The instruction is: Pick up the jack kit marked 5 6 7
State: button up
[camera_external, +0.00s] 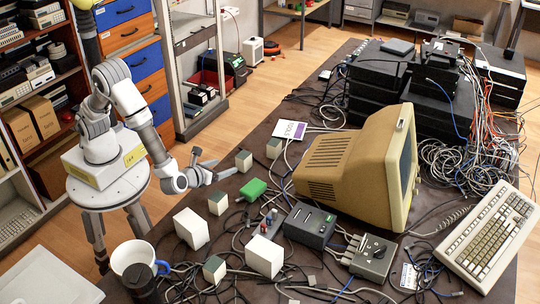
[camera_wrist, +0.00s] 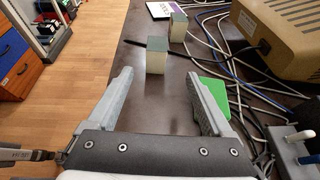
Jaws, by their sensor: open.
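Several small pale boxes with grey-green tops lie on the dark table; no 5 6 7 marking is readable, so I cannot tell which is the jack kit. One small box (camera_external: 243,160) stands near the table's left edge; in the wrist view this box (camera_wrist: 156,60) appears just beyond my open fingertips, roughly centred between them. A second box (camera_external: 273,147) stands behind it, also in the wrist view (camera_wrist: 178,27). Others are a small box (camera_external: 218,203) and a front box (camera_external: 214,270). My gripper (camera_external: 216,163) is open and empty, also in the wrist view (camera_wrist: 160,74).
A green block (camera_external: 253,189) lies right of my gripper. White boxes (camera_external: 191,228) (camera_external: 264,256), a mug (camera_external: 135,258) and loose cables crowd the front. A beige monitor (camera_external: 335,170) stands at centre right. A white-purple card (camera_external: 290,130) lies behind the small boxes.

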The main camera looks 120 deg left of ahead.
aim_at(240, 161)
jog(key=b+x, duration=0.2)
jog(key=x, duration=0.9)
jog(key=shift+s+f, duration=0.1)
jog(key=shift+f, duration=0.1)
jog(key=shift+s+b+x, duration=0.2)
jog(key=shift+b+x, duration=0.85)
jog(key=shift+x, duration=1.95)
jog(key=shift+s+r, duration=0.1)
jog(key=shift+r, duration=0.05)
jog(key=shift+c, duration=0.2)
grip_shut()
